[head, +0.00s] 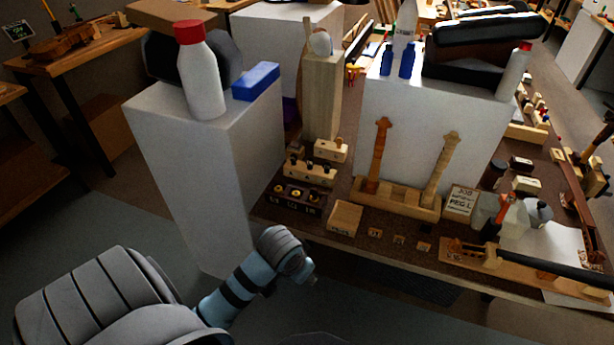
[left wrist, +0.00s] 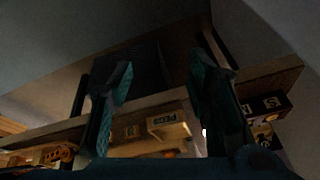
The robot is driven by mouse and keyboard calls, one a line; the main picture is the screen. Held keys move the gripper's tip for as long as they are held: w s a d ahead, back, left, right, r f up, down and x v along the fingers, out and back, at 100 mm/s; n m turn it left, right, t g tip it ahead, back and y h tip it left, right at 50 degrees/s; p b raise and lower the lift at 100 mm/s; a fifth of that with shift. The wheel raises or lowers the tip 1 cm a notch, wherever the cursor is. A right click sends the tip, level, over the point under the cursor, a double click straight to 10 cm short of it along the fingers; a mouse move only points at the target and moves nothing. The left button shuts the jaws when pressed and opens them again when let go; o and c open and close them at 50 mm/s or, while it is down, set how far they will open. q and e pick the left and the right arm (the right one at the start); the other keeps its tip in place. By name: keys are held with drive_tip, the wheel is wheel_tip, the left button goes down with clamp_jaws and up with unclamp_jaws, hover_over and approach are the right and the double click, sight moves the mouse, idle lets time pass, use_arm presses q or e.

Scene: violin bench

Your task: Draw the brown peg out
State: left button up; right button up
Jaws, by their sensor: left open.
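I cannot single out the brown peg for certain. Small dark pegs stand in a pale wooden block (head: 309,172), and a dark holder (head: 293,198) with round brass-coloured parts sits in front of it. My left gripper shows in the left wrist view (left wrist: 165,90), its two fingers wide apart with nothing between them. In the head view my left wrist is low, in front of the bench's near edge, below the dark holder; its fingertips are hardly visible there. Small labelled wooden blocks (left wrist: 168,127) show beyond the fingers in the left wrist view. My right gripper is not in view.
A white pedestal (head: 206,170) with a red-capped bottle (head: 200,70) and a blue box (head: 256,81) stands left of the bench. Two violin necks stand in a wooden stand (head: 397,197). Tools and jars crowd the right.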

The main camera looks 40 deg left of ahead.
use_arm(q)
drive_tip(key=w+a+r+n, duration=0.1)
drive_tip(key=w+a+r, duration=0.2)
drive_tip(key=w, duration=0.3)
drive_tip(key=w+a+r+n, duration=0.1)
drive_tip(key=w+a+r, duration=0.3)
drive_tip(key=w, duration=0.1)
drive_tip(key=n, duration=0.2)
approach(313, 191)
drive_tip(key=b+x, duration=0.4)
drive_tip(key=x, duration=0.6)
drive_tip(key=shift+d, duration=0.15)
drive_tip(key=shift+c, duration=0.2)
clamp_jaws()
